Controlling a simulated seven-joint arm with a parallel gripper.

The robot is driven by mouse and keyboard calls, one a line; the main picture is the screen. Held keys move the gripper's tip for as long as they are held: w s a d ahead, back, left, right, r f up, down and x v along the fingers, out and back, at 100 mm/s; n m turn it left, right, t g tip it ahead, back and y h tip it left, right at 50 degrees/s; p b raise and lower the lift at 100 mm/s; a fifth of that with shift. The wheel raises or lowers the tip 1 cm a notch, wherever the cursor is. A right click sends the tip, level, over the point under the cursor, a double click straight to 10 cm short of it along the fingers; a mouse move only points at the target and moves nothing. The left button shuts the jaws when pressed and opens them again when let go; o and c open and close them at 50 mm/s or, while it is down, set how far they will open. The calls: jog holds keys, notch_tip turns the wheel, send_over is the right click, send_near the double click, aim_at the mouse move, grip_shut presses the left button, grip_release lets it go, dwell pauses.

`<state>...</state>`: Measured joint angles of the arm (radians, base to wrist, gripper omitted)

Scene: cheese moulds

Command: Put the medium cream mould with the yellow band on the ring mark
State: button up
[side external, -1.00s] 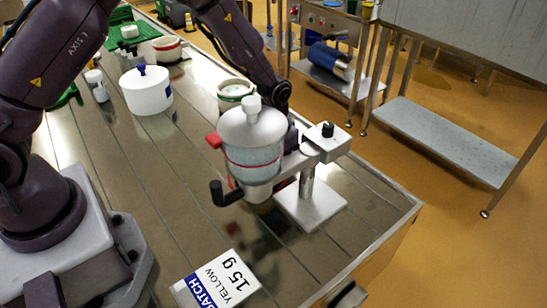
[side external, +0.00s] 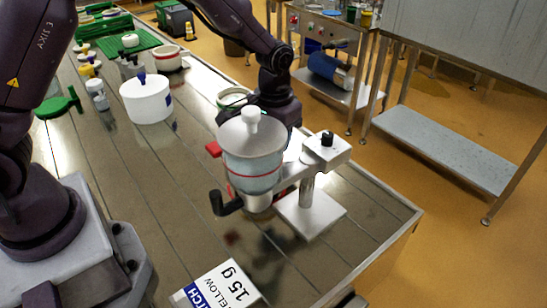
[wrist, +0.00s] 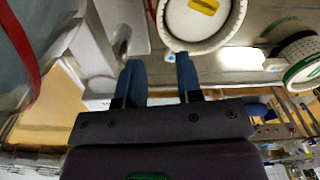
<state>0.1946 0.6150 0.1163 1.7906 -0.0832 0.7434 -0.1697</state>
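In the wrist view a round cream mould (wrist: 200,38) with a white inside and a yellow patch in it lies just ahead of my fingertips, cut by the top edge. I cannot make out a band on its side. My gripper (wrist: 157,68) is open, its two dark blue fingers apart with nothing held between them. The right fingertip appears close to the mould's rim; I cannot tell whether it touches. I cannot make out the ring mark.
A clear hopper (side external: 252,162) with a red band stands on a metal stand (side external: 310,213) close to my arm. A green-banded mould (wrist: 305,62) is to the right. A red-banded mould (side external: 166,62) and white pot (side external: 147,100) are farther back.

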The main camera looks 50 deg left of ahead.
jog(key=s+a+r+t, duration=0.1)
jog(key=s+r, duration=0.3)
jog(key=r, duration=0.4)
jog(key=s+a+r+t, duration=0.1)
jog(key=s+r, duration=0.3)
jog(key=r, duration=0.4)
jog(key=s+a+r+m+t, duration=0.1)
jog(key=s+a+r+t, duration=0.1)
jog(key=s, duration=1.2)
notch_tip(320, 180, up, 2)
jog(key=shift+r+m+t, duration=0.2)
jog(key=shift+m+t, duration=0.1)
jog(key=shift+t, duration=0.5)
